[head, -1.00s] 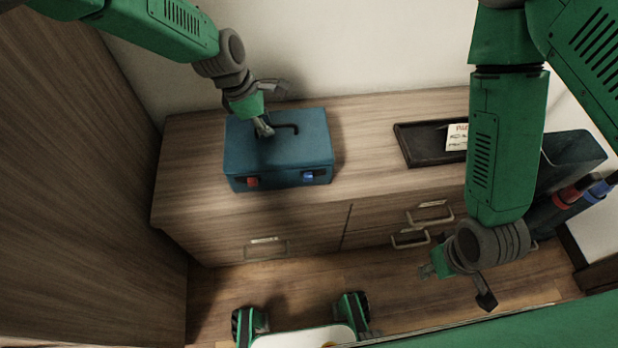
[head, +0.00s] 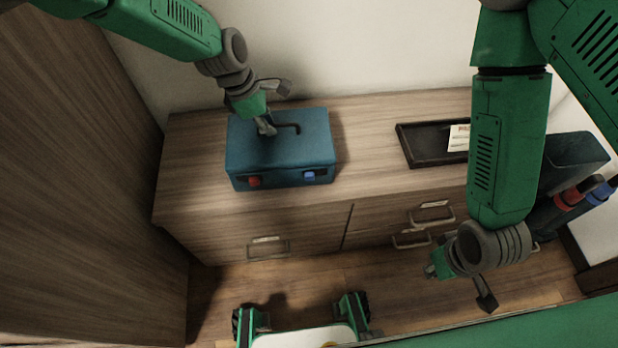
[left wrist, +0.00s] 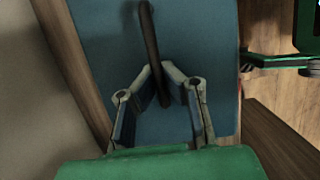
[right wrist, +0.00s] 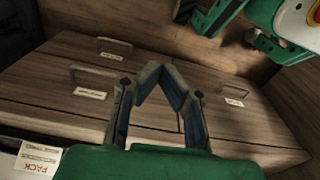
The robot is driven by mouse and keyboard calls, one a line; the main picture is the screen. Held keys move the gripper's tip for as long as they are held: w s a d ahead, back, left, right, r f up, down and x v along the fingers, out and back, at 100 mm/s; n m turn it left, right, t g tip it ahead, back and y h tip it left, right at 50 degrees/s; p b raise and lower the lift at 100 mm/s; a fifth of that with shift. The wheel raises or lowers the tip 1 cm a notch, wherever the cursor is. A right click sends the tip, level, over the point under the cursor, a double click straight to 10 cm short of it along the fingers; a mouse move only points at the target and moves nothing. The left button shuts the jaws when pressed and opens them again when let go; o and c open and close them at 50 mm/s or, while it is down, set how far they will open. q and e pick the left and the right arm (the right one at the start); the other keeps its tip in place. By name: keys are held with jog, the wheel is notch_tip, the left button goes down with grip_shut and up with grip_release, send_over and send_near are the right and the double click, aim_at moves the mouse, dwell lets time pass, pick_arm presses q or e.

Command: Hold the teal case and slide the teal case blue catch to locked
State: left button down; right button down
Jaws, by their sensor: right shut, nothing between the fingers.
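The teal case (head: 280,143) stands upright on the wooden cabinet top, with its dark handle (head: 292,126) on the lid. On its front face are a red catch (head: 254,181) at the left and the blue catch (head: 309,176) at the right; dark slot shows to the right of the blue one. My left gripper (head: 266,128) is at the handle from above. In the left wrist view its fingers (left wrist: 158,72) are closed around the handle (left wrist: 152,45). My right gripper (head: 432,270) is low in front of the drawers, away from the case. In the right wrist view its fingers (right wrist: 161,70) are together and empty.
A dark tray (head: 421,157) with a paper card (head: 459,138) lies right of the case. Drawers with handles (head: 268,249) face me below. A dark bin (head: 573,160) and red and blue cylinders stand at the right. A wooden panel (head: 75,180) rises at the left.

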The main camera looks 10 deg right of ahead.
jog(key=w+a+f+n+t+y, duration=0.35)
jog(key=w+a+n, duration=0.2)
jog(key=a, duration=0.25)
jog(key=n+t+y, duration=0.2)
jog(key=n+t, duration=1.1)
jog(key=n, duration=0.2)
send_near(297, 174)
jog(key=shift+s+a, duration=0.6)
jog(key=shift+a, duration=0.25)
jog(key=shift+s+a, duration=0.6)
jog(key=shift+a, duration=0.25)
jog(key=shift+w, duration=0.1)
jog(key=x, duration=1)
jog(key=shift+w, duration=0.15)
pick_arm(q)
jog(key=shift+a, duration=0.1)
pick_arm(e)
jog(key=d, duration=0.2)
jog(key=shift+s+d, duration=0.2)
jog(key=shift+d, duration=0.85)
